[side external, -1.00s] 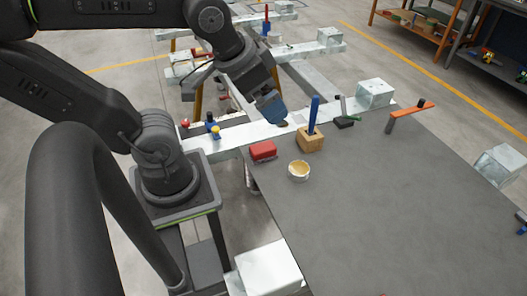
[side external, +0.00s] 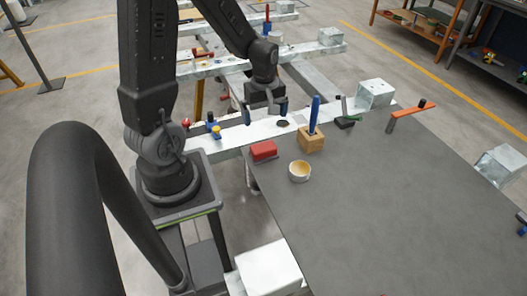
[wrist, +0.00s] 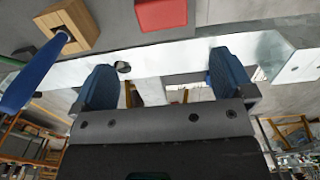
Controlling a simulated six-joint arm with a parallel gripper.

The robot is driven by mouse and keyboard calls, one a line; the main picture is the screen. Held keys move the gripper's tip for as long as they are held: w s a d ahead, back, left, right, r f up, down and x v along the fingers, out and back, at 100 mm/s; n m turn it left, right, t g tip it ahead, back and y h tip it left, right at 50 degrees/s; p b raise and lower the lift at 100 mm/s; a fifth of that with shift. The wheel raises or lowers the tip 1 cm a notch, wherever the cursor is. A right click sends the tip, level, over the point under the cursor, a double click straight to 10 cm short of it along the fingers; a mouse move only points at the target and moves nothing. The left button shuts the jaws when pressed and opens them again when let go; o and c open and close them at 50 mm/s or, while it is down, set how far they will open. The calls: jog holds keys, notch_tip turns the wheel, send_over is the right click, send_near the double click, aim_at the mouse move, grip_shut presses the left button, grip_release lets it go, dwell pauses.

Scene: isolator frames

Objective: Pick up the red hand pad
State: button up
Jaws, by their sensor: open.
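A wooden block holding a blue-handled tool (side external: 312,138) stands right of the pad. A small round cup (side external: 299,171) stands in front of it. A dark tool with a green part (side external: 344,118) and an orange bar (side external: 412,112) lie further right. The table's middle (side external: 390,200) is clear.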

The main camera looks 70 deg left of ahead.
aim_at(264, 147)
notch_tip(264, 147, down, 13)
jog(key=shift+s, duration=0.15)
dwell(0.4)
jog(key=shift+c, duration=0.4)
jog(key=c, duration=0.8)
jog(key=shift+o, duration=0.2)
jog(key=shift+r, duration=0.45)
notch_tip(264, 147, up, 4)
jog(key=shift+s+a+f, duration=0.1)
jog(key=shift+a+f, duration=0.05)
jog(key=s+a+r, duration=0.6)
jog(key=s, duration=0.3)
jog(key=shift+s+a+r, duration=0.15)
jog(key=shift+a+r, duration=0.05)
jog(key=shift+r, duration=0.05)
